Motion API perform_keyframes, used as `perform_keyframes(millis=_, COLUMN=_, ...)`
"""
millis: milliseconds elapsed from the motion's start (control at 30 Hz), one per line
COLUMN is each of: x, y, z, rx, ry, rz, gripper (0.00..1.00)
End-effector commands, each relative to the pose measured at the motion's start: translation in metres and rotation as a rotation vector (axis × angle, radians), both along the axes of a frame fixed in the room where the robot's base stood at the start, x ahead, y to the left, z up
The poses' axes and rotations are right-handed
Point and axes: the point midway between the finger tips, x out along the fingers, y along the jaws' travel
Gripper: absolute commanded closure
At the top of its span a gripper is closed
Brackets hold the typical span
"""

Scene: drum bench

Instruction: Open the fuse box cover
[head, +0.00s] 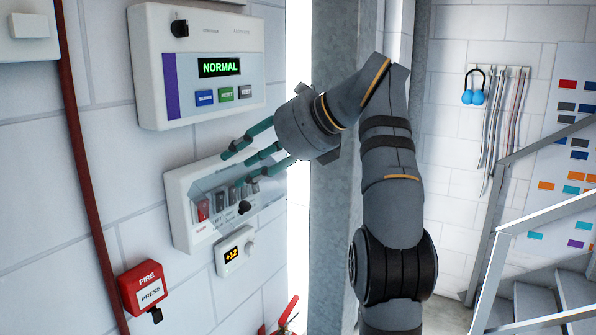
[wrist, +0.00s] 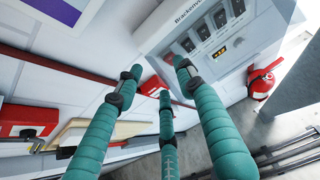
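The fuse box (head: 180,205) is a white wall box with a clear cover (head: 225,218) over a row of switches, one of them red. A black knob (head: 244,207) sits at the cover's lower part. The cover appears to lie over the switches. My gripper (head: 241,160) has three teal fingers, spread open and empty, in front of the box's upper part. The fingers hide some of the box's top and switches; contact cannot be told. In the wrist view, the box (wrist: 248,40) is at upper right, beyond the fingertips of my gripper (wrist: 158,79).
A panel reading NORMAL (head: 200,30) hangs just above the fuse box. A small +12 display unit (head: 235,251) is below it, and a red fire call point (head: 144,288) at lower left. A red pipe (head: 80,140) runs down the wall. A grey post (head: 333,100) stands to the right.

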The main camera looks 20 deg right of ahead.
Motion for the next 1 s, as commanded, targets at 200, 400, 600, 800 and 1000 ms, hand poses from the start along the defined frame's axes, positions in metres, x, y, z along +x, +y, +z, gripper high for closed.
perform_keyframes(millis=200, x=-0.02, y=-0.018, z=0.005, rx=-0.001, ry=0.002, rz=-0.005, gripper=0.62)
perform_keyframes(millis=400, x=-0.045, y=-0.042, z=0.005, rx=0.0, ry=0.001, rz=-0.006, gripper=0.62)
perform_keyframes(millis=600, x=-0.075, y=-0.069, z=0.005, rx=0.0, ry=0.0, rz=-0.007, gripper=0.62)
perform_keyframes(millis=800, x=-0.09, y=-0.083, z=0.005, rx=-0.001, ry=0.001, rz=-0.002, gripper=0.62)
perform_keyframes(millis=1000, x=-0.094, y=-0.086, z=0.005, rx=-0.001, ry=0.001, rz=0.0, gripper=0.62)
